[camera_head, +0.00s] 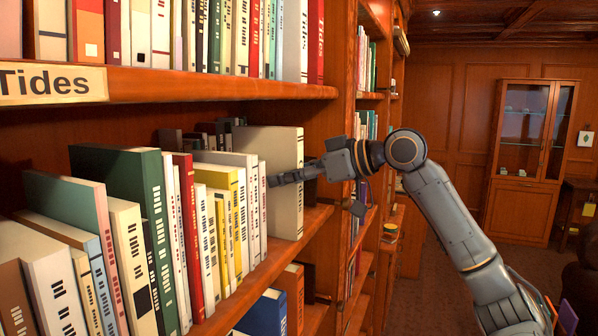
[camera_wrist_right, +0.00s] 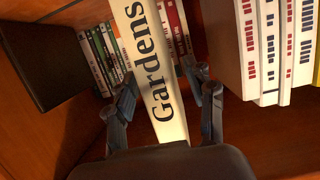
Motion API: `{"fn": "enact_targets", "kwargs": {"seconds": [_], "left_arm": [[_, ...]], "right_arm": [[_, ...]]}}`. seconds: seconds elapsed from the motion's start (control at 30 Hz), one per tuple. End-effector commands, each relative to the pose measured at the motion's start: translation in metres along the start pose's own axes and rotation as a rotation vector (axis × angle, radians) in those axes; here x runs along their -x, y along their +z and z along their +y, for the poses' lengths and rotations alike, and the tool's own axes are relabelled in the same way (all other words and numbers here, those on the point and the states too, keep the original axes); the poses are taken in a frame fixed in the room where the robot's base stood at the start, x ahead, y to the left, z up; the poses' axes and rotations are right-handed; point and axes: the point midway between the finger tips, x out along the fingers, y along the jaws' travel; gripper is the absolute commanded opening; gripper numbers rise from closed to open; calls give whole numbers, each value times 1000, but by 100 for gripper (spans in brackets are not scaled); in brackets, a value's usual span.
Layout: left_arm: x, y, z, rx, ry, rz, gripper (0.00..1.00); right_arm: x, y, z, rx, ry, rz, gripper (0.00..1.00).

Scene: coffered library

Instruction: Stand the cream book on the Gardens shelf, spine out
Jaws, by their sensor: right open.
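The cream book (camera_head: 262,150) stands upright at the far right end of the row on the middle shelf (camera_head: 322,216), its narrow marked spine facing out. In the right wrist view its spine (camera_wrist_right: 150,65) reads "Gardens" and lies between my two fingers. My right gripper (camera_head: 285,178) is open around the spine end. In the head view one finger crosses in front of the near cover; the other is hidden behind the book. In the wrist view the fingers (camera_wrist_right: 165,100) stand apart on either side. My left gripper is out of view.
White books (camera_wrist_right: 270,50) stand close beside the cream book. Further along the row are yellow (camera_head: 218,180), red and green books (camera_head: 118,165). The shelf above carries a "Tides" label (camera_head: 52,84). An upright divider (camera_head: 340,130) stands beyond the cream book.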

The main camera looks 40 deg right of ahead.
Motion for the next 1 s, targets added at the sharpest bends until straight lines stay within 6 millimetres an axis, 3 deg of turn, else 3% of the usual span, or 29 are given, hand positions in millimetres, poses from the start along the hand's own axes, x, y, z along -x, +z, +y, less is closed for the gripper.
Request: {"fn": "enact_targets", "kwargs": {"seconds": [0.7,1.0], "left_arm": [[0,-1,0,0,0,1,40],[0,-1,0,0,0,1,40]], "right_arm": [[100,-1,0,2,2,6,54],[120,-2,0,2,2,8,54]]}}
